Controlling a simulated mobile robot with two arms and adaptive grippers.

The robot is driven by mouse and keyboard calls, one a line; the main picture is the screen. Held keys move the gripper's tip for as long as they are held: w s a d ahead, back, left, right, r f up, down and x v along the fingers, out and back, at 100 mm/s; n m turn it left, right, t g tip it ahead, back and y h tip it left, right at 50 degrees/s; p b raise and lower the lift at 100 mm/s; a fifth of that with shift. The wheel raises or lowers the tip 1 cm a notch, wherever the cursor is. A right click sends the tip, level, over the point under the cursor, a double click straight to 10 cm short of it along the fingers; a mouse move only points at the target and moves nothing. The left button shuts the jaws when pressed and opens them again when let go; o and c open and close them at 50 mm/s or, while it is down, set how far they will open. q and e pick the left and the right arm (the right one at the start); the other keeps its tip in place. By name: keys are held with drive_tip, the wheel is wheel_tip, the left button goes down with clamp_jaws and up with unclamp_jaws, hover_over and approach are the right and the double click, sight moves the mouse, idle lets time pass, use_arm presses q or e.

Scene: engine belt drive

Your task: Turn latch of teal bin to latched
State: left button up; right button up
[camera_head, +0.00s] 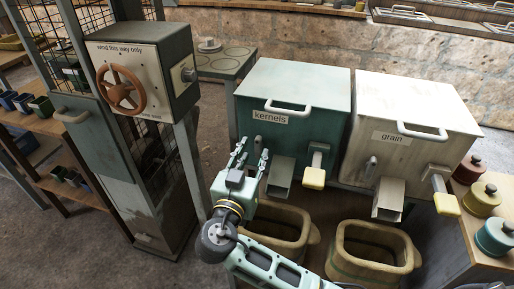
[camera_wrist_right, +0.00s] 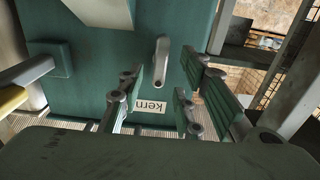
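The teal bin (camera_head: 318,103), labelled "kernels", stands left of the pale bin. Its latch (camera_wrist_right: 161,62) is a short grey metal bar on the teal front panel, beside the "kern" part of the label (camera_wrist_right: 150,106). It stands roughly upright in the right wrist view. In the head view the latch is small and hard to make out near my fingers. My right gripper (camera_head: 250,156) is open in front of the bin's left front. In the right wrist view, its spread fingers (camera_wrist_right: 167,72) show on either side of the latch, apparently not touching it. My left gripper is out of view.
The teal bin has a chute (camera_head: 281,174) and a yellow-tipped lever (camera_head: 315,174). The pale "grain" bin (camera_head: 427,112) stands to its right. Two tubs (camera_head: 372,232) sit below. A cabinet with a brown handwheel (camera_head: 121,90) stands at left. Lidded pots (camera_head: 481,199) stand at right.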

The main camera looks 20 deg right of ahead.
sight(257, 148)
drive_tip(key=shift+x, duration=1.6)
drive_tip(key=shift+c, duration=0.4)
clamp_jaws()
